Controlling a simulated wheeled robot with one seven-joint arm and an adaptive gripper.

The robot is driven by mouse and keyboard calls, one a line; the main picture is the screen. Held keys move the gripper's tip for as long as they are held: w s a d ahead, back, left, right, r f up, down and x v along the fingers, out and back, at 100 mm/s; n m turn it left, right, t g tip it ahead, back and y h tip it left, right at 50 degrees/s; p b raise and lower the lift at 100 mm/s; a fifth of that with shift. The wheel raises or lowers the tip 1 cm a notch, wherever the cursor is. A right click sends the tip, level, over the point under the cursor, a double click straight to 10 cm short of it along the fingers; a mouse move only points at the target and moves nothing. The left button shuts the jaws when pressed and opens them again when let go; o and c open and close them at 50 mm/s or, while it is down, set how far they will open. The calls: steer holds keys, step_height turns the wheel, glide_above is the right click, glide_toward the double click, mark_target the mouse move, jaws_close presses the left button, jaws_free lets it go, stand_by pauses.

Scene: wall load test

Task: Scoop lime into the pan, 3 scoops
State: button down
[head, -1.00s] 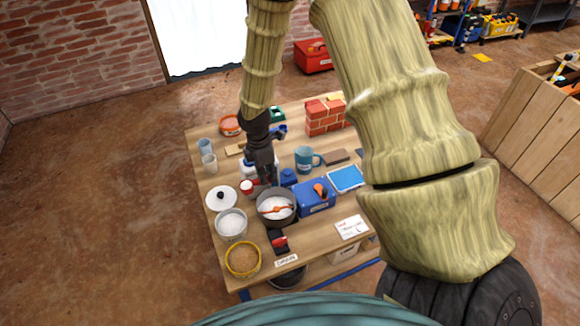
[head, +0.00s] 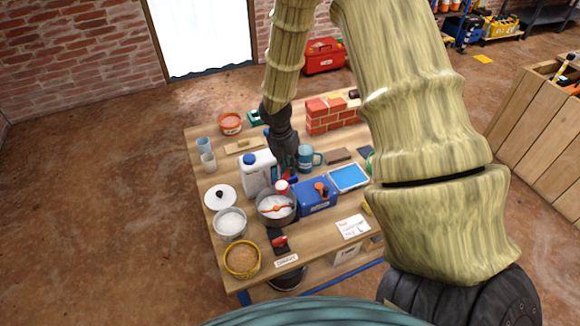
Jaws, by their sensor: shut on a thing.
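My gripper (head: 284,172) points down above the far rim of the dark round pan (head: 293,214). It is shut on a small red scoop (head: 282,186) with white on it, which looks to be held over the pan. The fingertips and scoop handle are too small to see clearly. White material lies in the pan, with an orange-red strip across it. A pale round tub of white powder (head: 230,222), which looks like the lime, stands left of the pan. A white lid with a black knob (head: 220,197) lies behind the tub.
A white jug with a blue cap (head: 257,173) stands close left of my gripper. A blue box (head: 316,196) and teal mug (head: 305,157) are to the right. A yellow-rimmed tub of brown grains (head: 242,259) is in front. Bricks (head: 325,118) stand at the back.

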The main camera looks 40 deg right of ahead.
steer(key=shift+w+a+f+g+h+b, duration=0.15)
steer(key=shift+a+f+g+h+b, duration=0.25)
steer(key=shift+h+b, duration=1.25)
steer(key=b, duration=0.4)
steer(key=shift+w+a+f+h, duration=0.1)
steer(key=shift+a+f+h, duration=0.2)
steer(key=shift+h, duration=0.05)
steer(key=h+b, duration=0.1)
steer(key=b, duration=0.2)
steer(key=a+g+h+b, duration=0.1)
steer(key=b, duration=0.2)
steer(key=shift+w+a+f+h+b, duration=0.2)
steer(key=shift+f+h+b, duration=0.15)
steer(key=shift+f+h, duration=0.05)
steer(key=shift+w+a+r+g+h+p, duration=0.2)
steer(key=shift+a+h+p, duration=0.25)
steer(key=shift+h+p, duration=0.3)
steer(key=shift+w+a+r+g+h+p, duration=0.1)
steer(key=shift+a+g+h+p, duration=0.3)
steer(key=shift+h, duration=0.45)
steer(key=shift+r+p, duration=2)
steer(key=shift+p, duration=0.45)
